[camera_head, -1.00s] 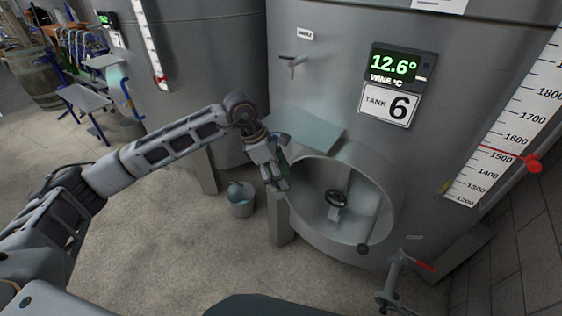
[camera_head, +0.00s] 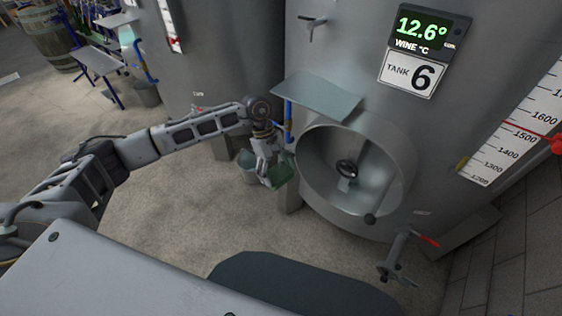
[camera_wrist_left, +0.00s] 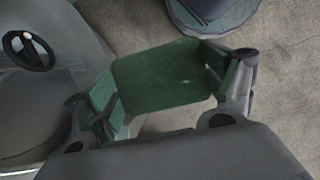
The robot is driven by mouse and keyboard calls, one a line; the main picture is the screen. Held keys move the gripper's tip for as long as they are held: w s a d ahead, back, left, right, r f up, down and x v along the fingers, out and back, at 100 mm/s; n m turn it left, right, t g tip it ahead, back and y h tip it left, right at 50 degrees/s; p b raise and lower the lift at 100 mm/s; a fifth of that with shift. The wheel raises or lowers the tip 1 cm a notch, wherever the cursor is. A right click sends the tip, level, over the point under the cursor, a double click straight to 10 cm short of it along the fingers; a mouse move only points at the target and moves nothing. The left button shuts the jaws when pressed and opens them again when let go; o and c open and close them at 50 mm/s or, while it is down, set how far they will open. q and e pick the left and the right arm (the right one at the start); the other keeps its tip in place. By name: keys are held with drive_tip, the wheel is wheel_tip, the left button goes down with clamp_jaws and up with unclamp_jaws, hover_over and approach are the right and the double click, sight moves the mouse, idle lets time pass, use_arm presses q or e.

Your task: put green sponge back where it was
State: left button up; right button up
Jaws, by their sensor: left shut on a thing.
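The green sponge (camera_head: 281,174) is held in my left gripper (camera_head: 268,178), left of the round tank door opening and below the small shelf. In the left wrist view the sponge (camera_wrist_left: 165,76) shows as a flat dark green block between the two fingers of the left gripper (camera_wrist_left: 163,88), which are shut on it. The small grey shelf (camera_head: 318,95) sticks out from the tank, above and left of the opening, and nothing lies on its top. My right gripper does not show.
A grey bucket (camera_head: 246,168) stands on the floor behind the gripper; a round container (camera_wrist_left: 212,14) shows at the top of the left wrist view. The open round hatch (camera_head: 352,172) of tank 6 is to the right. A valve with a red handle (camera_head: 408,254) sticks out lower right.

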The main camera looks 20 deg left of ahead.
use_arm(q)
drive_tip(key=s+a+f+m+g+y, duration=0.1)
drive_tip(key=s+a+f+m+y, duration=0.1)
drive_tip(key=f+m, duration=0.4)
drive_tip(key=s+a+f+m+g+y, duration=0.1)
drive_tip(key=s+a+f+m+y, duration=0.1)
drive_tip(key=f+m, duration=0.4)
drive_tip(key=shift+w+a+x, duration=0.3)
drive_tip(key=shift+x, duration=1.9)
drive_tip(key=shift+a+f, duration=0.1)
